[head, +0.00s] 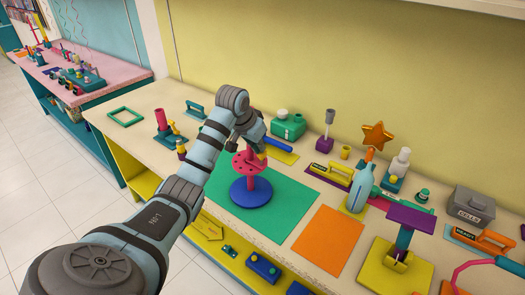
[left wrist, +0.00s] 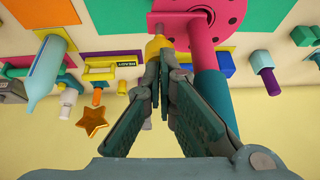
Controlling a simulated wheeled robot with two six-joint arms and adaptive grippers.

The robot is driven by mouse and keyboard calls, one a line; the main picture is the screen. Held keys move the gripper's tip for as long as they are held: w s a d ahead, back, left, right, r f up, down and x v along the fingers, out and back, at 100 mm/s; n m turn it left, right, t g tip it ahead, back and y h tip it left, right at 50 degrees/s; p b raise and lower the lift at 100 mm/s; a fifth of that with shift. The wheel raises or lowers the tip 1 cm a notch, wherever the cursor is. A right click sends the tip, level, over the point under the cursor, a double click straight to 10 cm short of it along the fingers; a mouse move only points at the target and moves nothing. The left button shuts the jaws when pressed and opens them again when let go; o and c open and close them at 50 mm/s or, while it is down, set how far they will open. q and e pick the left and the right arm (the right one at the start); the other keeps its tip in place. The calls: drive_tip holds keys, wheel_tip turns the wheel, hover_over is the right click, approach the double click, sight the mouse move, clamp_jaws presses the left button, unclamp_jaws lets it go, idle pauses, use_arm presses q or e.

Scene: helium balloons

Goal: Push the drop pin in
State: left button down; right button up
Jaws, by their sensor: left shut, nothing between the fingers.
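A pink disc with holes (head: 249,162) stands on a round blue base (head: 251,192) on a green mat; the disc also shows at the top of the left wrist view (left wrist: 212,14). A yellow-tipped piece, which looks like the drop pin (left wrist: 158,45), sits at a pink block beside the disc. My left gripper (left wrist: 164,72) is shut and empty, with its fingertips right at the yellow tip; I cannot tell whether they touch. In the head view my left gripper (head: 258,150) is beside the disc and partly hides it. My right gripper is out of view.
A blue bar (head: 277,145) is close behind the disc. A green box (head: 289,125), a purple-handled tool (head: 325,140) and a gold star (head: 378,135) stand along the wall. An orange mat (head: 328,240) lies bare at the right of the green mat (head: 285,205).

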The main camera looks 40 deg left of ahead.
sight(260, 153)
use_arm(q)
drive_tip(key=shift+f, duration=0.65)
drive_tip(key=shift+d+r, duration=0.1)
drive_tip(key=shift+r, duration=2.45)
